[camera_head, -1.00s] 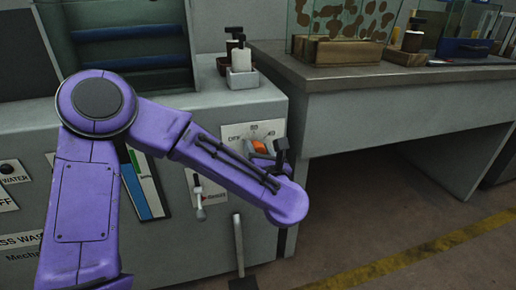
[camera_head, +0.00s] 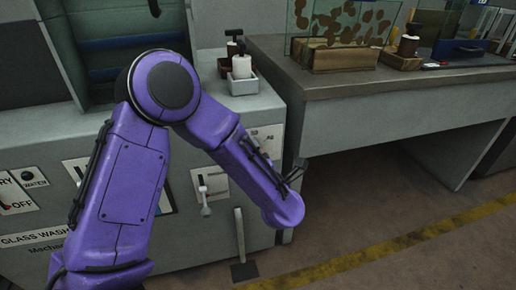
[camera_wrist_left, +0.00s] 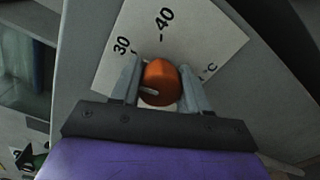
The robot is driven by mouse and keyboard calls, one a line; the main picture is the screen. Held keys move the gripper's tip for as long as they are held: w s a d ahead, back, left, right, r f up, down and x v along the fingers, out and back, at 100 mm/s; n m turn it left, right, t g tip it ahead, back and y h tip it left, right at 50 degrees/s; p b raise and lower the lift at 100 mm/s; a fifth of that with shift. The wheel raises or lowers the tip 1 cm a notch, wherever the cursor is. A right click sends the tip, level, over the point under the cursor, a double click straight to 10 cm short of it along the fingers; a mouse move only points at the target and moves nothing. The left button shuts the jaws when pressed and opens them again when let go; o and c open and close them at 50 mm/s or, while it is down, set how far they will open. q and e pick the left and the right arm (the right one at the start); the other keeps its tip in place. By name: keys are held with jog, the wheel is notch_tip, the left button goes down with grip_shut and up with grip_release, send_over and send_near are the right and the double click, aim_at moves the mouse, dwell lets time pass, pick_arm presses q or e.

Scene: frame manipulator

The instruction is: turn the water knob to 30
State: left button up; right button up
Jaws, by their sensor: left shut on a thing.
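The orange water knob (camera_wrist_left: 161,80) shows in the left wrist view, in front of a white dial plate (camera_wrist_left: 205,38). The plate carries the marks 30 and 40, and a °C label. A pale line on the knob points toward the left of that picture, on the side of the 30. My left gripper (camera_wrist_left: 160,78) has its two grey fingers on either side of the knob and is shut on it. In the head view, part of the dial plate (camera_head: 272,138) shows behind my purple forearm, which hides most of the knob. My right gripper is in neither view.
A lever switch (camera_head: 205,195) on the grey machine front sits left of my forearm. Soap bottles (camera_head: 241,66) stand on the machine's top. A grey bench (camera_head: 400,92) with glass tanks stands to the right. The floor below the bench is clear.

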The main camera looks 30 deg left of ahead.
pick_arm(q)
jog(key=shift+w+d+r+m+p, duration=0.1)
jog(key=shift+r+m+p, duration=0.05)
jog(key=shift+m+p, duration=0.3)
jog(key=shift+m, duration=0.25)
jog(key=o, duration=1)
jog(key=shift+d, duration=0.1)
jog(key=shift+o, duration=0.2)
jog(key=v, duration=1)
jog(key=shift+s+p, duration=0.25)
jog(key=shift+p, duration=0.2)
jog(key=shift+d, duration=0.1)
